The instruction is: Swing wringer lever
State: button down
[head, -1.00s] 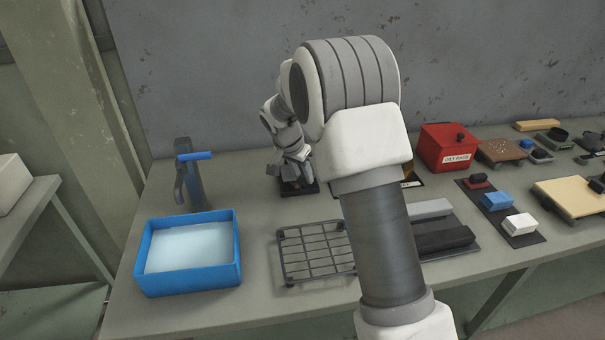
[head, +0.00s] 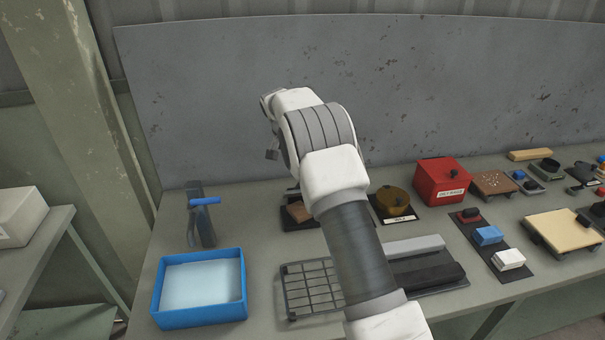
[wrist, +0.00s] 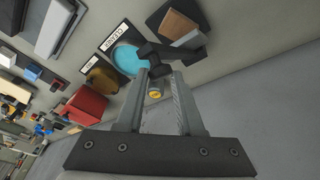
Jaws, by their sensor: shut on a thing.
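In the wrist view, my gripper (wrist: 160,72) is shut on a dark angular piece (wrist: 158,57) at its fingertips, which appears to be the wringer lever. A small yellow round detail (wrist: 155,95) shows between the fingers. Beyond the tips is a black base with a brown block (wrist: 178,25). In the head view, this brown block (head: 299,212) on its black base stands behind the rack, partly covered by my arm. The fingers and the held piece cannot be made out clearly there.
A blue basin of water (head: 246,290) and a blue-handled tap (head: 203,222) stand left. A wire rack (head: 300,297) lies in front, partly behind my arm. A red box (head: 440,182) and brown tin (head: 393,203) stand right. In the wrist view, a teal round surface (wrist: 127,60) lies beside the piece.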

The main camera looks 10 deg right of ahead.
jog(key=shift+w+a+r+p, duration=0.15)
jog(key=shift+w+r+p, duration=0.1)
jog(key=shift+w+p, duration=0.35)
jog(key=shift+w+a+r+p, duration=0.15)
jog(key=shift+w+r+p, duration=0.05)
jog(key=shift+w+p, duration=0.3)
jog(key=shift+w+a+p, duration=0.1)
jog(key=shift+w+p, duration=0.55)
jog(key=shift+w, duration=0.05)
jog(key=shift+r, duration=0.1)
jog(key=shift+a, duration=0.1)
jog(key=c, duration=0.5)
grip_release()
jog(key=shift+w, duration=0.15)
jog(key=shift+c, duration=0.2)
jog(key=v, duration=1.7)
jog(key=shift+r, duration=0.2)
